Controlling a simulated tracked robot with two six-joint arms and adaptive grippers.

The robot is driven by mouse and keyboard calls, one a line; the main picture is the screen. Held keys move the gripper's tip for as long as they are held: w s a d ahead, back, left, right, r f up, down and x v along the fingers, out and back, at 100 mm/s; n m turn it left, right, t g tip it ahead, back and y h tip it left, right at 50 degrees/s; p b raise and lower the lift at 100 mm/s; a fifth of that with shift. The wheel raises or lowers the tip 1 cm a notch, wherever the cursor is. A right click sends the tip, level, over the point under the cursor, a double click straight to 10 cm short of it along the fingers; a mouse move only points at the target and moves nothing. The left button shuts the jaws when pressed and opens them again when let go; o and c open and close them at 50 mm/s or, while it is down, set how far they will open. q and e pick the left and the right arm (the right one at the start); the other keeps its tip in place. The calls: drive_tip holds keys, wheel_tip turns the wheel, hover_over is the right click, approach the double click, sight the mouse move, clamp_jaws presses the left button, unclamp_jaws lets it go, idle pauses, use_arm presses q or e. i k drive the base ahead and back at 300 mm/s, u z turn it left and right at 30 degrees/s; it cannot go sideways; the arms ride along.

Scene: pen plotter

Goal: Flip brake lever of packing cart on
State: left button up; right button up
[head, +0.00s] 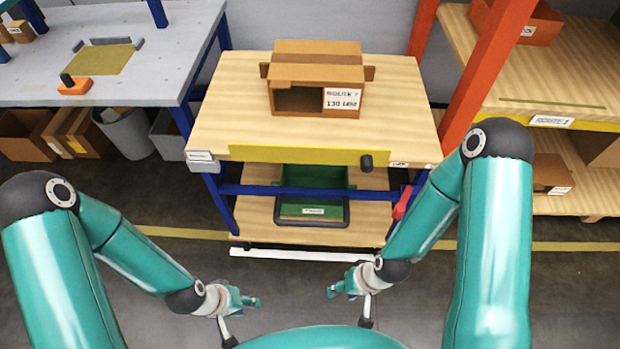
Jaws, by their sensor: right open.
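The packing cart (225,115) stands in front of me, with a wooden top and a blue frame. A red lever (403,203), which looks like the brake lever, is at the cart's right front post, tilted with its upper end to the right. Its lower end is close to my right arm in the picture. My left gripper (254,302) is low in front of the cart and holds nothing visible; its finger gap is too small to read. My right gripper (332,290) is open and empty, below and left of the red lever. Both grippers are apart from the cart.
A cardboard box (316,62) sits on the cart top. A black knob (367,162) is on the yellow front strip. A green bin (312,178) is on the lower shelf. A grey table (130,40) stands left, wooden shelving (560,80) right.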

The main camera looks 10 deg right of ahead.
sight(398, 211)
drive_tip(key=k, duration=1.2)
drive_tip(key=z, duration=0.4)
drive_tip(key=i, duration=1.55)
drive_tip(key=u, duration=0.5)
